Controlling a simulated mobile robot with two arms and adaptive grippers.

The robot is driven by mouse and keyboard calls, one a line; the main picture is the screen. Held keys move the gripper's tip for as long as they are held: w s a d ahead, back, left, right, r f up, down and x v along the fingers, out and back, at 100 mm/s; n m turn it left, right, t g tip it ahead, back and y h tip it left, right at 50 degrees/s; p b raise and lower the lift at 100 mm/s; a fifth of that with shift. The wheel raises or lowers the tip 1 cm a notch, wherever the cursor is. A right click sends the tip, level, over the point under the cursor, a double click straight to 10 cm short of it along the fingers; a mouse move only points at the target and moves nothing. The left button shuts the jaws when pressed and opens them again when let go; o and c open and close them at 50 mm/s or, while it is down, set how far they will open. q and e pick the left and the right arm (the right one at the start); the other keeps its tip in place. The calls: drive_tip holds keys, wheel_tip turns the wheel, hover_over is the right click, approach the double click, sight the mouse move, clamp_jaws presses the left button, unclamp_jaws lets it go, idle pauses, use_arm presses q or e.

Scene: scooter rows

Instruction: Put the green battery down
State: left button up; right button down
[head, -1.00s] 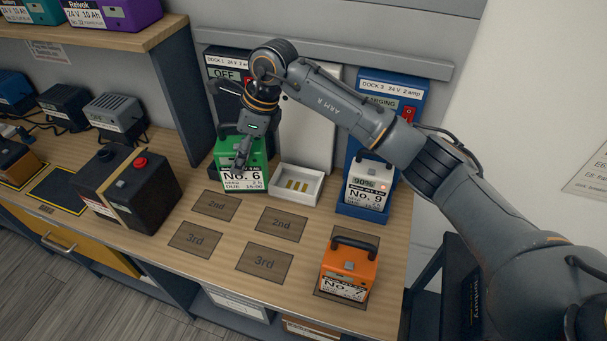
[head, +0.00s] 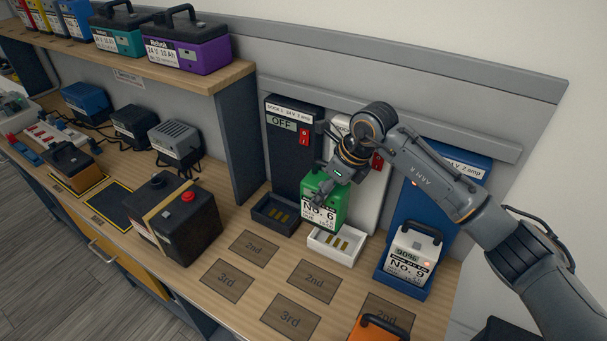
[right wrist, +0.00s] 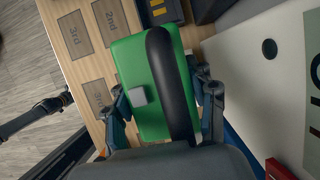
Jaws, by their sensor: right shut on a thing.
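The green battery (head: 325,207), labelled No. 6, hangs upright from my right gripper (head: 338,187). It appears raised, in front of the gap between the left dock and the white middle dock (head: 367,205). In the right wrist view the battery (right wrist: 132,62) shows from above, with its black handle and the right gripper's fingers (right wrist: 160,100) on either side. The left dock (head: 290,150) reads OFF, and its dark tray (head: 262,216) is empty with bare contacts. The white tray (head: 322,250) of the middle dock is also empty.
Battery No. 9 (head: 408,252) sits in the blue dock (head: 432,205) at right. An orange battery (head: 375,331) stands at the front edge.

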sight(340, 216)
drive_tip(key=d+f, duration=0.1)
drive_tip(key=d+f+p, duration=0.1)
drive_tip(key=f, duration=0.1)
drive_tip(key=d+f, duration=0.1)
drive_tip(key=shift+s+d+f, duration=0.2)
drive_tip(key=shift+s+d, duration=0.05)
drive_tip(key=shift+s, duration=0.05)
wheel_tip(340, 216, down, 3)
drive_tip(key=shift+s+d+r+p, duration=0.1)
drive_tip(key=shift+d+p, duration=0.05)
drive_tip(key=shift+p, duration=0.9)
drive_tip(key=shift+f, duration=0.35)
drive_tip(key=shift+f, duration=0.1)
drive_tip(key=shift+c, duration=2.2)
unclamp_jaws()
drive_tip(key=shift+s+f, duration=0.1)
drive_tip(key=shift+f, duration=0.05)
